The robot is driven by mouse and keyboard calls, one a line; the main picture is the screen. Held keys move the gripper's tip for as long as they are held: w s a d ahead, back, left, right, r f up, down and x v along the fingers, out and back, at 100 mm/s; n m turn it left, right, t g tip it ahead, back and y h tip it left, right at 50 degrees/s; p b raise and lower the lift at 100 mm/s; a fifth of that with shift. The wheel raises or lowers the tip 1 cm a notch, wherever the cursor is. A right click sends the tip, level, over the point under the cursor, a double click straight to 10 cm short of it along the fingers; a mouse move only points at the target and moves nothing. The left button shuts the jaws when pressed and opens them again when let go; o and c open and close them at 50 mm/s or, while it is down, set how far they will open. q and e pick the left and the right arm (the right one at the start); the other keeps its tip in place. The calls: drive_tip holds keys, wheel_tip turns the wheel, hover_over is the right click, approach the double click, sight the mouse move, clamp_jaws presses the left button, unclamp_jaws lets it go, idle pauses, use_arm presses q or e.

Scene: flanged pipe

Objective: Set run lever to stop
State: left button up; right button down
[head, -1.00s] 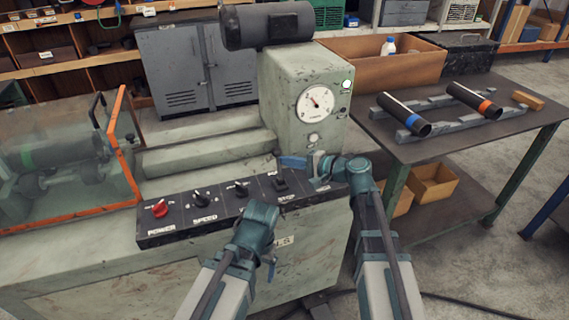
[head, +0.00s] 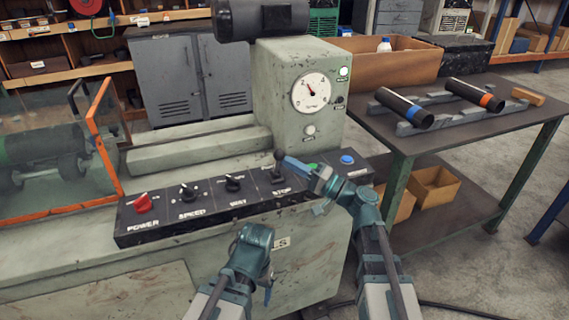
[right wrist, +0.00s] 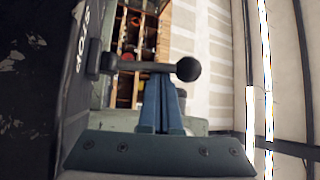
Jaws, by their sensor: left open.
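The run lever (head: 278,168), a dark stem with a round ball knob, stands roughly upright on the black control panel (head: 180,230). A STOP label shows on its near side; any RUN label is hidden or unreadable. My right gripper (head: 286,161) is at the right side of the lever, just below the knob. In the right wrist view, the lever (right wrist: 187,69) crosses at the tips of my right fingers (right wrist: 160,80), which are closed together. Contact is not clear. My left gripper (head: 267,290) hangs in front of the machine, away from the panel, its fingers mostly hidden.
Left along the panel are a red power knob (head: 143,203), a speed knob (head: 188,192) and a way knob (head: 233,183). A green button (head: 311,166) and blue button (head: 347,160) lie right of the lever. A gauge (head: 311,92) stands above.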

drive_tip(key=shift+s, duration=0.2)
idle(0.5)
drive_tip(key=w, duration=0.1)
drive_tip(key=w+r+p, duration=0.1)
drive_tip(key=w, duration=0.1)
drive_tip(key=shift+w+r+p, duration=0.15)
drive_tip(key=shift+r+p, duration=0.15)
drive_tip(key=shift+w+d+f, duration=0.2)
drive_tip(key=b+v, duration=0.1)
drive_tip(key=v, duration=0.2)
drive_tip(key=b+v, duration=0.1)
drive_tip(key=v, duration=0.2)
drive_tip(key=b+v, duration=0.1)
drive_tip(key=v, duration=0.2)
drive_tip(key=shift+f, duration=0.25)
drive_tip(key=shift+s+d, duration=0.1)
drive_tip(key=shift+d, duration=0.05)
